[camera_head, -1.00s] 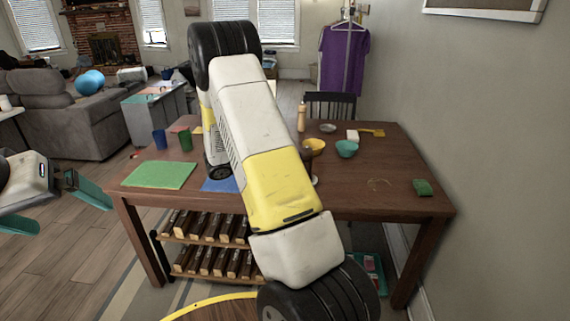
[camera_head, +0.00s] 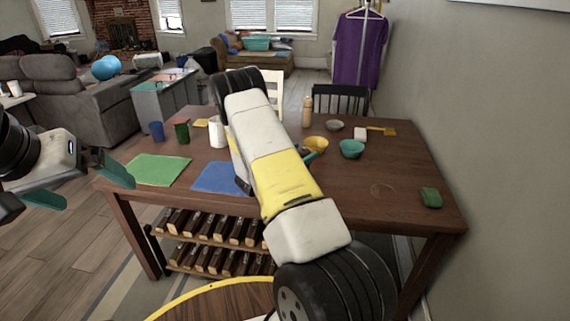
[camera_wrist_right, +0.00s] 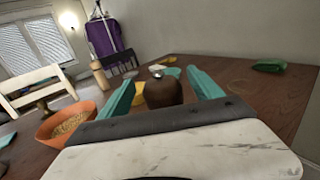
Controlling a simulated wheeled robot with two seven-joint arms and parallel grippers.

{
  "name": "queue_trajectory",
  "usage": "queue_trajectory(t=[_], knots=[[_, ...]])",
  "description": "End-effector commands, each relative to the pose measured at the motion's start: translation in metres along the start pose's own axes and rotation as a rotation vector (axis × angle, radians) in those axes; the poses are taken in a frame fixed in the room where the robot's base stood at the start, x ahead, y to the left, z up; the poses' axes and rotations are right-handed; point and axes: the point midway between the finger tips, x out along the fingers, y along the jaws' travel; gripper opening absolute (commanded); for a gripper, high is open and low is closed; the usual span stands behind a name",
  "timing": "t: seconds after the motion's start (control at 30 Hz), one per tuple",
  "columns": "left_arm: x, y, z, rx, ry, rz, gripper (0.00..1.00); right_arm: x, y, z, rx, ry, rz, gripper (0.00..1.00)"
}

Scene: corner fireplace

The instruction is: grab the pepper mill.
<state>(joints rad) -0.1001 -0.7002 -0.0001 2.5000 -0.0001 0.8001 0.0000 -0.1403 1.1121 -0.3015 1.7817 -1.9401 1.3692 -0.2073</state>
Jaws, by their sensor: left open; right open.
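The pepper mill (camera_wrist_right: 163,94) shows in the right wrist view as a dark brown rounded top with a small silver knob. Its lower part is hidden behind my gripper's body. My right gripper (camera_wrist_right: 159,77) is open, with one teal finger on each side of the mill's top; I cannot tell whether either touches it. In the head view my right arm hides the mill and most of that gripper; one teal finger (camera_head: 316,146) shows beside the arm. My left gripper (camera_head: 97,193) is open and empty, left of the table.
On the wooden table (camera_head: 400,205) are a tan bottle-like object (camera_head: 307,112), a yellow bowl (camera_head: 319,141), a teal bowl (camera_head: 352,149) and a green sponge-like block (camera_head: 431,197). An orange bowl (camera_wrist_right: 66,126) stands left of my right gripper. The table's right front is mostly clear.

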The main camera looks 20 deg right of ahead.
Motion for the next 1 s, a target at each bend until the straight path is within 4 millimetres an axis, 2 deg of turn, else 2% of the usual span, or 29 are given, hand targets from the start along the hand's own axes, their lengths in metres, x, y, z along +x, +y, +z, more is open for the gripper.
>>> queue_trajectory(t=[0.1, 0.2, 0.5, 0.87, 0.9, 1.0], knots=[[0.0, 0.0, 0.0, 0.0, 0.0, 0.0, 0.99, 0.02, -0.001, 0.001, 0.002, 0.0, -0.003, 0.75], [0.0, 0.0, 0.0, 0.0, 0.0, 0.0, 0.99, 0.03, -0.001, 0.001, 0.002, 0.001, -0.002, 0.75], [0.0, 0.0, 0.0, 0.0, 0.0, 0.0, 0.99, 0.035, -0.001, 0.002, 0.001, 0.001, 0.0, 0.75], [0.0, 0.0, 0.0, 0.0, 0.0, 0.0, 0.99, 0.034, -0.001, 0.002, 0.001, 0.0, -0.001, 0.04], [0.0, 0.0, 0.0, 0.0, 0.0, 0.0, 0.99, 0.034, -0.001, 0.002, 0.001, 0.0, -0.001, 0.0], [0.0, 0.0, 0.0, 0.0, 0.0, 0.0, 0.99, 0.034, -0.001, 0.002, 0.001, 0.0, -0.001, 0.0]])
